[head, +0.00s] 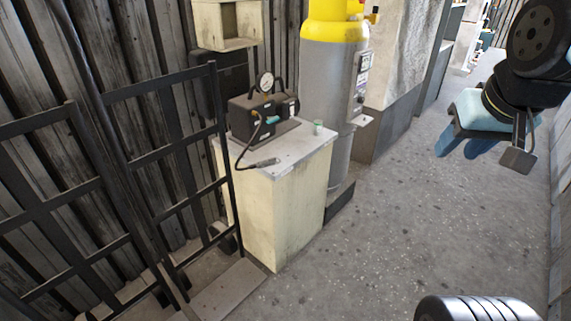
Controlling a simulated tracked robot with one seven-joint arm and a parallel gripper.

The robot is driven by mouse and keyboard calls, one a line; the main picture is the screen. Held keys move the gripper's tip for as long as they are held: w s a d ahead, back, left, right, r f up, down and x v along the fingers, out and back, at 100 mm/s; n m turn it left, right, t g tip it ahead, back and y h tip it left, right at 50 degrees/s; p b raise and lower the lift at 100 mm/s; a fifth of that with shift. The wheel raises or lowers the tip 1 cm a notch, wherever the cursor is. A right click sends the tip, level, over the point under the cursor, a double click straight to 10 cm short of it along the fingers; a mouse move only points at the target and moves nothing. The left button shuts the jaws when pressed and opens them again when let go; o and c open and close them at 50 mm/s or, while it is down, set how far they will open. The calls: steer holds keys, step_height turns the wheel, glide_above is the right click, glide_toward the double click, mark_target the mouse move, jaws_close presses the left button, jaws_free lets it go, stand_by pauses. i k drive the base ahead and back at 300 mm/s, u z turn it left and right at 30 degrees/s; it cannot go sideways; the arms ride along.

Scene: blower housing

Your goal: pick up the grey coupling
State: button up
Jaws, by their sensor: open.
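A dark hose runs from the black device with a round gauge (265,108) and ends in a small grey coupling (263,163). The coupling lies near the front left of the pale cabinet's top (300,145). My gripper (466,147) is at the upper right, raised over the open floor and well to the right of the cabinet. Its blue fingers point down and it is open, with nothing seen between them. The gap between the fingers is small in this view.
A small green-topped item (318,127) stands at the cabinet top's right side. A grey cylinder with a yellow top (333,70) stands behind the cabinet. A black metal frame (165,130) stands close on the left. The concrete floor (400,220) to the right is clear.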

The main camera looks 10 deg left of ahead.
mark_target(270, 162)
steer(key=z, duration=0.45)
steer(key=i, duration=1.3)
steer(key=u, duration=0.85)
steer(key=i, duration=0.5)
steer(key=u, duration=0.25)
steer(key=k, duration=0.9)
steer(key=u, duration=0.2)
steer(key=i, duration=0.9)
steer(key=z, duration=0.1)
